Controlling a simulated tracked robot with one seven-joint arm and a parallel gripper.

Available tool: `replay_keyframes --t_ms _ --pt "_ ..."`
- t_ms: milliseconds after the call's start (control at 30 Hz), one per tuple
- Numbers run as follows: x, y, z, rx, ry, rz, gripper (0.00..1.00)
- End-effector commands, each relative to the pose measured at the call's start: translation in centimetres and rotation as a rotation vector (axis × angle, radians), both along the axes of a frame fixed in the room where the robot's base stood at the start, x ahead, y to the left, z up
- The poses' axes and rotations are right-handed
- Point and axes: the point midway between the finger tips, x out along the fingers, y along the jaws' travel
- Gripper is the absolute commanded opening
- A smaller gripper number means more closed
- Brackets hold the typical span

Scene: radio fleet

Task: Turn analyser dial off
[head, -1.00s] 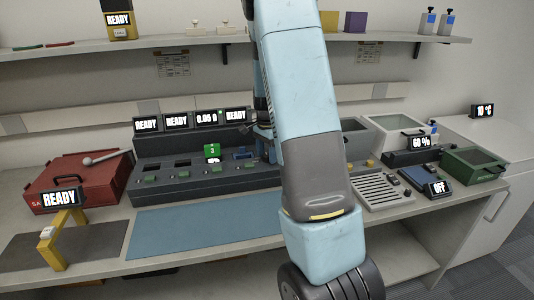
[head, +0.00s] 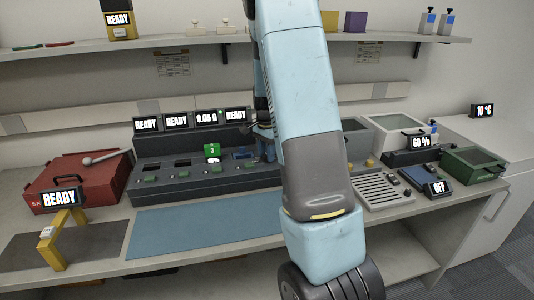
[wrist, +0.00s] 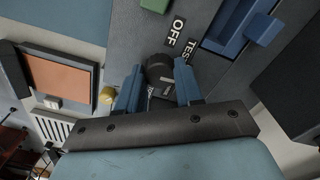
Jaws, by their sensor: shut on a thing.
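The black analyser dial (wrist: 160,68) shows in the wrist view, on a dark grey panel. An OFF label (wrist: 176,31) and a TEST label (wrist: 195,54) are printed beside it. My gripper (wrist: 159,82) has its two blue fingers on either side of the dial and is shut on it. The dial's pointer cannot be made out clearly. In the head view my arm hides the dial and much of my gripper. The dark console (head: 205,184) stands on the bench with several small displays along its top, reading READY and about 0.05 A.
A blue slot with a blue block (wrist: 262,28) lies close to the dial in the wrist view. A red case (head: 60,190), a yellow stand (head: 52,250) and a blue mat (head: 200,228) are at left. A slotted tray (head: 383,190) and a green box (head: 470,168) are at right.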

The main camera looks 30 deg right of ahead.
Motion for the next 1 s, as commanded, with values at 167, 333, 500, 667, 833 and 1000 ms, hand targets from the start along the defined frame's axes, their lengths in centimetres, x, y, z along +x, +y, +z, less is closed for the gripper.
replay_keyframes --t_ms 167,333,500,667,833,1000 --pt "0.02 -0.02 0.03 0.000 -0.001 0.111 0.05" --pt "0.00 -0.03 0.03 0.001 -0.001 0.260 0.05" --pt "-0.02 -0.04 0.03 0.000 -0.001 0.423 0.05" --pt "-0.02 -0.04 0.02 0.000 -0.001 0.576 0.05" --pt "-0.02 -0.03 0.02 0.000 -0.001 0.737 0.05" --pt "-0.03 -0.04 0.01 0.000 -0.001 0.899 0.05"
